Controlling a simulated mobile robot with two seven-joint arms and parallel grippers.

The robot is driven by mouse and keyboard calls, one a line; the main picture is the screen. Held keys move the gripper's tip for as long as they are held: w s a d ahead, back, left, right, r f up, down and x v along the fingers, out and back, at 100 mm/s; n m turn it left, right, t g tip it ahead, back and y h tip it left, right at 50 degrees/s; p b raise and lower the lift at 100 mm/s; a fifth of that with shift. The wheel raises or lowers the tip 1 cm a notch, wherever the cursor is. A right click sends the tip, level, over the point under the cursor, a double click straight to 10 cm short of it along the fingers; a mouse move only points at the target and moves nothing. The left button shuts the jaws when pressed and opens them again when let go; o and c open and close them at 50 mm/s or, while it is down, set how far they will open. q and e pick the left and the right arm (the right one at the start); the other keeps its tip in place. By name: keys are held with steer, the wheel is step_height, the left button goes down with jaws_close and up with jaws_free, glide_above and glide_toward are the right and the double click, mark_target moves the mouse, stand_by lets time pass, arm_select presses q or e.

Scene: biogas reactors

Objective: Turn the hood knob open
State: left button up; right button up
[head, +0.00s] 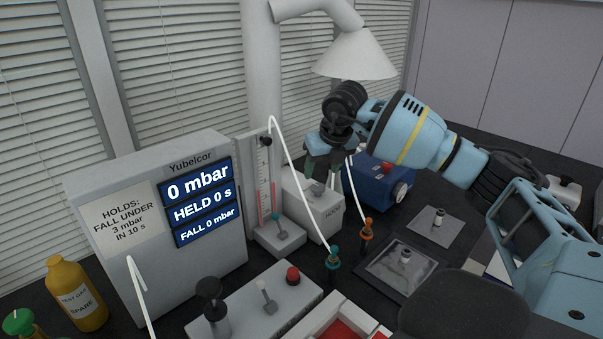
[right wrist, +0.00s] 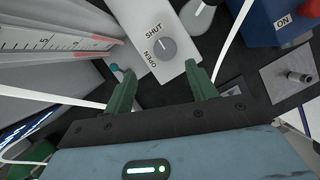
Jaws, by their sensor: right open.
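The hood knob (right wrist: 166,48) is a small grey disc on the face of a white box (right wrist: 160,18), with the words SHUT and OPEN beside it. In the head view the box (head: 329,213) stands below the white hood, and the knob is partly hidden by my gripper. I cannot tell surely which word the knob's mark points at. My right gripper (right wrist: 161,72) is open and empty, its green fingers apart, with the knob just beyond and between the fingertips. It also shows above the box in the head view (head: 322,170). My left gripper is not in view.
A gauge with a red scale (head: 265,185) stands left of the box, and a blue device (head: 372,187) stands right of it. A white hose (head: 297,180) hangs in front. The hood (head: 355,57) is above. Panel, bottles and valves crowd the front.

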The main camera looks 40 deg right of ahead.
mark_target(319, 186)
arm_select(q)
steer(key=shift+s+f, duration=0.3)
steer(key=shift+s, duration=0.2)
arm_select(e)
steer(key=x, duration=0.4)
steer(key=d+x, duration=0.1)
steer(key=x, duration=0.2)
steer(key=shift+c, duration=0.4)
steer(key=c, duration=0.9)
